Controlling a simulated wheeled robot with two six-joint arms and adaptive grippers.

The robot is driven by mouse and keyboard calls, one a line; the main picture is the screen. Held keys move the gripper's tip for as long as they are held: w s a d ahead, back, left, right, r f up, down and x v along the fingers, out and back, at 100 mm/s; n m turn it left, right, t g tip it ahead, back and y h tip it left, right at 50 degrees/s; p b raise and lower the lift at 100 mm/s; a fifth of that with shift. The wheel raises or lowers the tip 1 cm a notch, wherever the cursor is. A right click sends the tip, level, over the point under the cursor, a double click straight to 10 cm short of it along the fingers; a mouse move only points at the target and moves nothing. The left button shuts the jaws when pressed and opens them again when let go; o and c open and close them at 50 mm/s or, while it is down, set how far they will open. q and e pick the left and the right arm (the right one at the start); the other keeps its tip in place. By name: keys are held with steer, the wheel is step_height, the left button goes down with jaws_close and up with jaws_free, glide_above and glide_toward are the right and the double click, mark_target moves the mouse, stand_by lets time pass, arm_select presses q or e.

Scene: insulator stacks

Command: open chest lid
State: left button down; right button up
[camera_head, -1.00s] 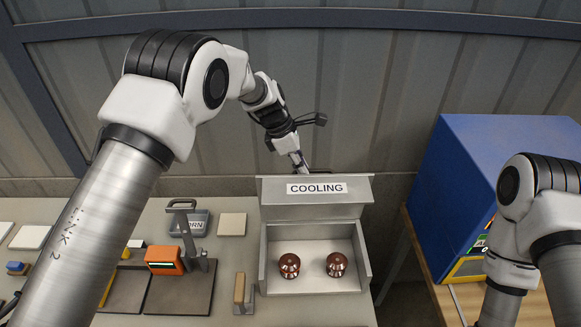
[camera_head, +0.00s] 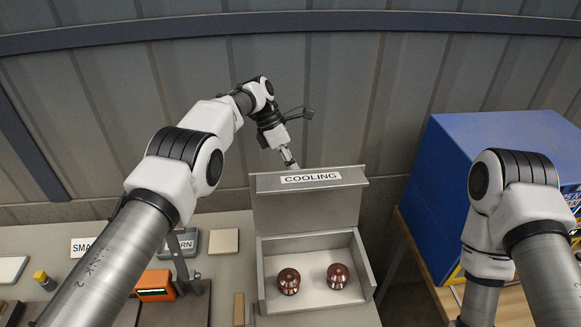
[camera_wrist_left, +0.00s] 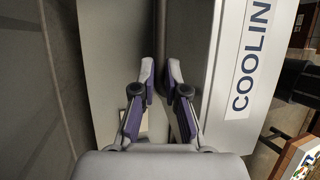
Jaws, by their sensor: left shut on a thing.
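The grey metal chest (camera_head: 367,275) stands open, its lid (camera_head: 300,212) raised roughly upright at the back. A white COOLING label (camera_head: 311,178) is on the lid's upper strip. My left gripper (camera_head: 292,163) is at the lid's top edge, its tips partly hidden behind it. In the left wrist view, the left gripper (camera_wrist_left: 163,85) is shut on a dark bar-like handle (camera_wrist_left: 161,35) beside the labelled strip (camera_wrist_left: 240,60). My right gripper is out of view.
Two brown insulators (camera_head: 289,281) sit inside the chest. An orange device (camera_head: 155,285) and a beige tile (camera_head: 224,241) are to its left. A blue cabinet (camera_head: 480,165) stands on a wooden table at the right. The corrugated wall is behind.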

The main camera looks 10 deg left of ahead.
arm_select(q)
steer(key=shift+s+a+f, duration=0.1)
steer(key=shift+a+f, duration=0.05)
steer(key=shift+f, duration=0.35)
steer(key=c, duration=1.5)
jaws_free()
steer(key=o, duration=0.3)
steer(key=shift+w+f, duration=0.15)
steer(key=shift+w, duration=0.35)
steer(key=shift+w, duration=0.1)
